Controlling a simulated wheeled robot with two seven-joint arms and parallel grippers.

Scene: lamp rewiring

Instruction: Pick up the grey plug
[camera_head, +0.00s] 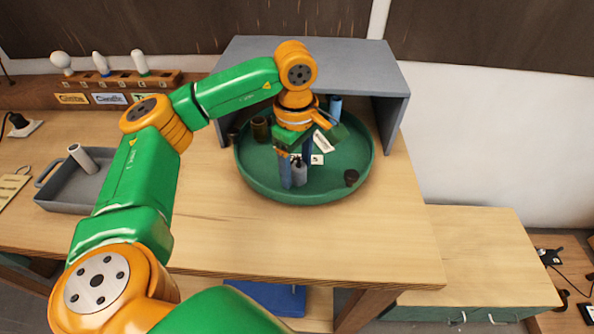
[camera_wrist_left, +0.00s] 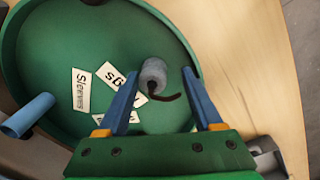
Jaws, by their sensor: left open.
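The grey plug (camera_head: 300,174) stands in a round green tray (camera_head: 262,188), near its front. In the left wrist view the plug (camera_wrist_left: 153,74) is a short grey cylinder between my fingertips, with a dark curved piece beside it. My left gripper (camera_head: 297,172) is open and points down into the tray, its blue fingers on either side of the plug. In the left wrist view the gripper (camera_wrist_left: 160,72) shows a gap around the plug; I cannot tell whether either finger touches it. My right gripper is not in view.
White labels (camera_wrist_left: 108,75) lie in the tray. An olive jar (camera_head: 260,129), a blue cylinder (camera_head: 335,108) and a dark round piece (camera_head: 351,177) are also there. A grey shelf (camera_head: 350,52) overhangs the tray's back. A grey bin (camera_head: 72,199) stands left; the table front is clear.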

